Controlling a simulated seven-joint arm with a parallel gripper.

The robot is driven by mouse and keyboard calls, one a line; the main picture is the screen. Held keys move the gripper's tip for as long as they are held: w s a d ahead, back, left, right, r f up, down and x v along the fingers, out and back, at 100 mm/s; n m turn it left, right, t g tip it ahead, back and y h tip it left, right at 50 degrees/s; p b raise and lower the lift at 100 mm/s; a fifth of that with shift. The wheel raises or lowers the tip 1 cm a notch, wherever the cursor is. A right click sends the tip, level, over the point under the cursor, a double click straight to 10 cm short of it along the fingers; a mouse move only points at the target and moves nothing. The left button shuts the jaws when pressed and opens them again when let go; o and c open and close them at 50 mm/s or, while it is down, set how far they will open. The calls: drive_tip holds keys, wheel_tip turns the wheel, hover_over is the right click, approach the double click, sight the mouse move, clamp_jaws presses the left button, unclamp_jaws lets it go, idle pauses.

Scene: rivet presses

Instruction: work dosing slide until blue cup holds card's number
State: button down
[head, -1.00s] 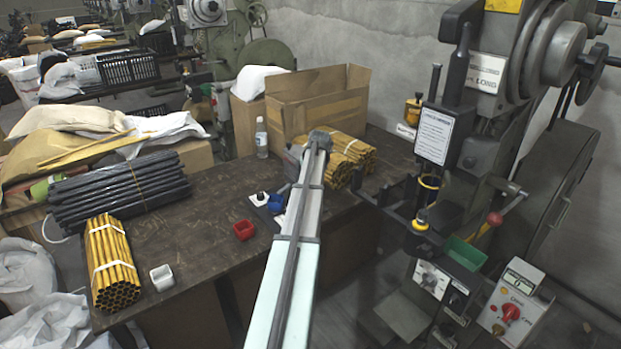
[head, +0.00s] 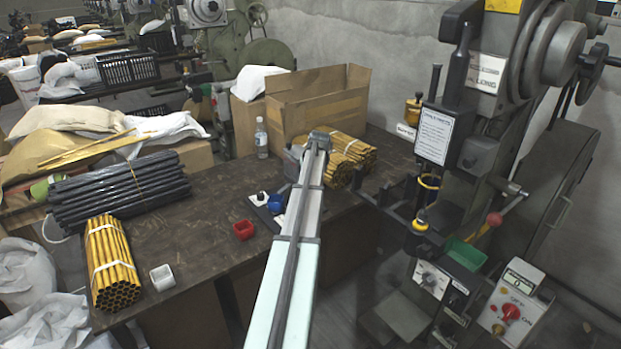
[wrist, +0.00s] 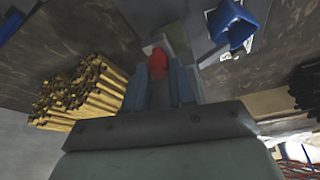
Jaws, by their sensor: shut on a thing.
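The blue cup (head: 276,203) stands on the table just left of my arm; in the wrist view the blue cup (wrist: 236,24) is at the upper right. A white card with dark marks (wrist: 226,57) lies beside it, partly hidden, and its number is not readable. The cup's contents cannot be made out. My gripper (wrist: 159,78) is shut on a red knob (wrist: 158,64), which shows between the fingertips and appears to belong to the dosing slide. The slide's body is mostly hidden. My arm hides the gripper in the head view.
Yellow rod bundles (head: 112,265), a dark rod bundle (head: 120,190), a bottle (head: 261,138) and a cardboard box (head: 318,100) are around. The rivet press (head: 480,130) stands at right.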

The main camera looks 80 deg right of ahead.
drive_tip(key=shift+s+a, duration=1.4)
drive_tip(key=c, duration=0.9)
unclamp_jaws()
drive_tip(key=shift+c, duration=0.2)
drive_tip(key=shift+r, duration=0.1)
drive_tip(key=v, duration=1.3)
drive_tip(key=shift+r, duration=0.35)
drive_tip(key=shift+a, duration=0.1)
